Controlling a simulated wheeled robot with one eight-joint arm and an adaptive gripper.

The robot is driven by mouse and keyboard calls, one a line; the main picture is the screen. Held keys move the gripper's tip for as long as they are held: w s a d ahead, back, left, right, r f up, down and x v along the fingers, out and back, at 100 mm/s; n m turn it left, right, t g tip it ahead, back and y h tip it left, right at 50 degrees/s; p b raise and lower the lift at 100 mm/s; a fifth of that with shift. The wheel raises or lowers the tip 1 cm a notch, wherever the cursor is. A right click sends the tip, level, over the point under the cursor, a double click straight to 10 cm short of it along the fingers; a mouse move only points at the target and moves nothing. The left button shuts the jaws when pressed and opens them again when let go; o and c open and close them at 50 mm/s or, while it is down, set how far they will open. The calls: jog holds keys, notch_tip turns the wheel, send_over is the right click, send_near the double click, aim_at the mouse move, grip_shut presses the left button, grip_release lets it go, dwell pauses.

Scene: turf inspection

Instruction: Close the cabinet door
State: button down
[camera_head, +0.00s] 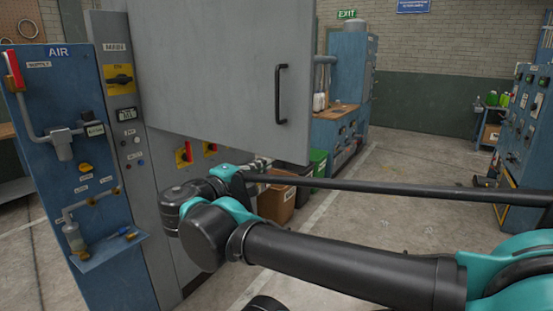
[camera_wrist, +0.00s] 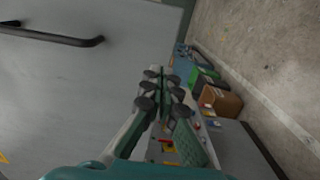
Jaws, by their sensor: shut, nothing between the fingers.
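The grey cabinet door (camera_head: 215,75) stands open, swung out from the grey cabinet (camera_head: 165,165), with a dark vertical handle (camera_head: 281,94) near its free edge. In the wrist view the door (camera_wrist: 80,85) fills the left side, with its handle (camera_wrist: 55,36) at the upper left. My gripper (camera_head: 262,166) is at the door's lower edge, below and left of the handle. In the wrist view my gripper's fingers (camera_wrist: 163,92) are together and empty, beside the door's face. I cannot tell whether they touch the door.
A blue air panel (camera_head: 65,150) stands left of the cabinet. Red and yellow switches (camera_head: 184,154) show below the door. A brown bin (camera_head: 277,200) and a green bin (camera_head: 318,162) stand behind my arm. Open floor (camera_head: 400,165) lies to the right, before a blue console (camera_head: 525,130).

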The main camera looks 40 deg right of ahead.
aim_at(283, 154)
jog(key=shift+x, duration=3.3)
jog(key=shift+d, duration=0.15)
